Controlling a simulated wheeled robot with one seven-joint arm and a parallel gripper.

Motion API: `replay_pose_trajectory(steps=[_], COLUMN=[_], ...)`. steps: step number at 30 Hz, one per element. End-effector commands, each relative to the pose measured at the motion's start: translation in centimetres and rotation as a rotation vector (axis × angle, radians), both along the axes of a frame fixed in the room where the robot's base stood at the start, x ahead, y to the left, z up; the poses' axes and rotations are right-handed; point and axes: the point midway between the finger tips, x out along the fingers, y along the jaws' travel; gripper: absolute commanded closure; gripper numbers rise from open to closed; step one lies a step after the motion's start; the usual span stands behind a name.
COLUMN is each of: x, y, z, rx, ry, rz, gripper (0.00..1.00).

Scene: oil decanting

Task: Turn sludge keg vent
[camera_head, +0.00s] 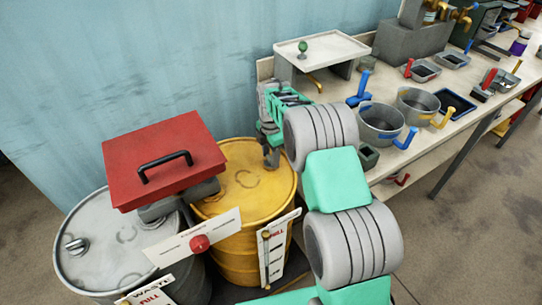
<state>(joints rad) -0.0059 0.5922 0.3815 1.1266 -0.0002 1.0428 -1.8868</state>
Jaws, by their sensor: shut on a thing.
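A yellow keg (217,206) stands left of the workbench, with a gauge plate (277,243) on its front. My gripper (271,160) points down over the back right of the keg's lid, its fingers shut on a small fitting there, which looks like the vent. The fingers hide nearly all of it, so I cannot tell how far it is turned. A grey drum (104,262) stands to the left, with a metal cap (76,245) on its lid and a "WASTE" label in front. No label naming the sludge keg is readable.
A red lidded box (163,155) with a black handle sits above the drums, left of my gripper. The bench (397,158) on the right holds a raised white tray (318,47), pots (381,119) and small trays. A blue wall is close behind.

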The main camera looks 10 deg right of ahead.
Motion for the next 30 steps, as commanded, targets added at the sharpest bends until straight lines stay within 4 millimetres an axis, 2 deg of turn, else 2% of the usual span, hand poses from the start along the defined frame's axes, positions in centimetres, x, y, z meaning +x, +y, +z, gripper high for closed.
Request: replay_pose_trajectory(steps=[12,13,21,27,30], x=[0.22,0.23,0.11,0.08,0.14], y=[-0.09,-0.08,0.08,0.10,0.09], z=[0.23,0.23,0.12,0.11,0.82], rx=[-0.001,-0.001,-0.001,0.000,-0.001], ry=[-0.008,-0.008,-0.004,-0.002,-0.004], rz=[0.007,0.007,0.009,0.009,0.008], gripper=[0.93,0.51,0.31,0.31,0.31])
